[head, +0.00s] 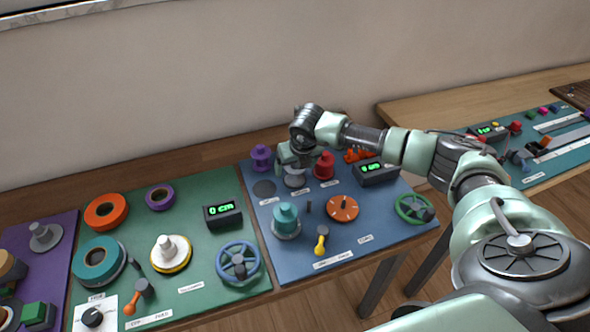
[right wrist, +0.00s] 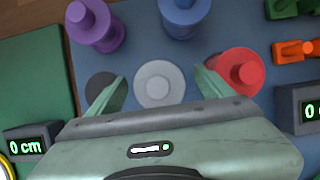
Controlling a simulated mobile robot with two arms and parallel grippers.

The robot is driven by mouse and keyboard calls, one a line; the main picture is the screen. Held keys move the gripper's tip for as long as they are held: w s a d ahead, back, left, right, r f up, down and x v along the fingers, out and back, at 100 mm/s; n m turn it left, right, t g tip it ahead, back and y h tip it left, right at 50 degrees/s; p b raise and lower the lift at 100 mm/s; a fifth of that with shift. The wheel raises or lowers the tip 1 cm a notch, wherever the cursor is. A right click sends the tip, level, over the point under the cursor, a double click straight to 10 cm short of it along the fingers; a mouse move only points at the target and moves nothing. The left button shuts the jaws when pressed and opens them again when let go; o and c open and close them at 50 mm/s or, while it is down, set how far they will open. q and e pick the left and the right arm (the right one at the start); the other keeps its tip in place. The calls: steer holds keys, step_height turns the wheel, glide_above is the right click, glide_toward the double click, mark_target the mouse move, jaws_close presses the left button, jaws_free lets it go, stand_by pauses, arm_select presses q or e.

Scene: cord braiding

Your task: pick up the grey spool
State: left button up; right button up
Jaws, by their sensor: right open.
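The grey spool (right wrist: 158,85) stands on the blue mat, seen from above in the right wrist view as a pale round flange with a smaller round top. In the head view only its lower part (head: 295,182) shows beneath my right gripper (head: 298,160), which hides the rest. My right gripper is open, with its fingertips (right wrist: 160,78) apart on the left and right sides of the spool, from above. I cannot tell how far down they reach. No contact shows. My left gripper is not in view.
A red spool (right wrist: 240,72) stands close to the right finger. A dark disc (right wrist: 100,86) lies by the left finger. A purple spool (right wrist: 92,22) and a blue spool (right wrist: 184,14) stand behind.

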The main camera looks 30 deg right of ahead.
steer(key=shift+a, duration=0.1)
steer(key=c, duration=1.3)
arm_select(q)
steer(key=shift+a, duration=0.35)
arm_select(e)
steer(key=shift+c, duration=0.2)
